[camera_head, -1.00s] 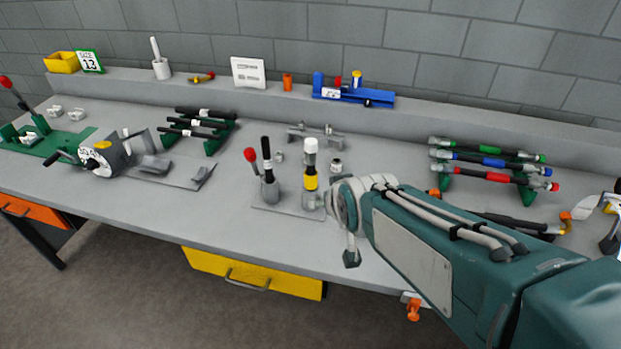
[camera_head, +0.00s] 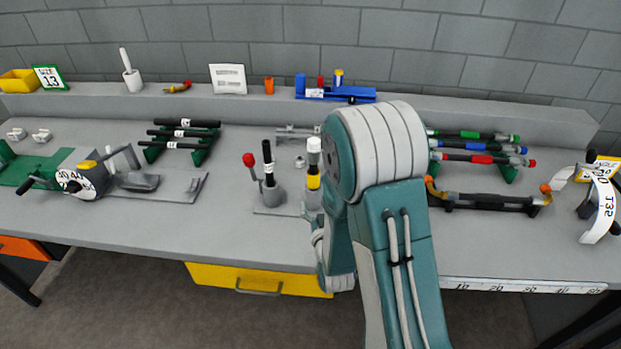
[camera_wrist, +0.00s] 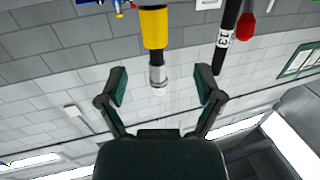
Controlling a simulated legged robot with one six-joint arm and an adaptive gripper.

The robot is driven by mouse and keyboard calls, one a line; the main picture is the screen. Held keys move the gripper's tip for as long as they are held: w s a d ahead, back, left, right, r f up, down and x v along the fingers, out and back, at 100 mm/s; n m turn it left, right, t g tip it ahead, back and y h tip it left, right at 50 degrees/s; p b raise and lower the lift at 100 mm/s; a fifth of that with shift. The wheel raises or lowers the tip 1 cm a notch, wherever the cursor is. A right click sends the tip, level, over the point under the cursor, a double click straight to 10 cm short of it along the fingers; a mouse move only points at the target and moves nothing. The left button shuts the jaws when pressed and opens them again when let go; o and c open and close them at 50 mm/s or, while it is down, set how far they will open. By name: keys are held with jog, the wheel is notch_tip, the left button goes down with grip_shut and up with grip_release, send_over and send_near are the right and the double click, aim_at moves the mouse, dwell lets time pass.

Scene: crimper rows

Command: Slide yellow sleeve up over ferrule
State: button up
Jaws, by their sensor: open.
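The yellow sleeve (camera_head: 313,182) sits low on an upright dark hose in a grey stand, below a pale ferrule (camera_head: 314,146) at the hose's top. The wrist view is inverted: the yellow sleeve (camera_wrist: 155,28) is at its top, and the silvery ferrule (camera_wrist: 158,76) points down the picture. A short dark band shows between sleeve and ferrule. My gripper (camera_wrist: 162,84) is open, with one dark finger on each side of the ferrule's line in the picture and no visible contact. In the head view my arm hides the fingers.
A black labelled hose (camera_head: 267,160) and a red-knobbed lever (camera_head: 249,160) stand just left of the yellow sleeve. Racks of hoses lie left and right. A black-handled tool (camera_head: 487,202) lies at right. The front bench strip left of the stand is clear.

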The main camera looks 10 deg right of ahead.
aim_at(313, 182)
jog(key=w, duration=0.9)
jog(key=shift+w+d+f, duration=0.1)
jog(key=shift+d+f, duration=0.1)
jog(key=shift+d, duration=0.2)
jog(key=shift+w, duration=0.35)
jog(key=shift+w+d, duration=0.3)
jog(key=shift+a, duration=0.15)
grip_shut()
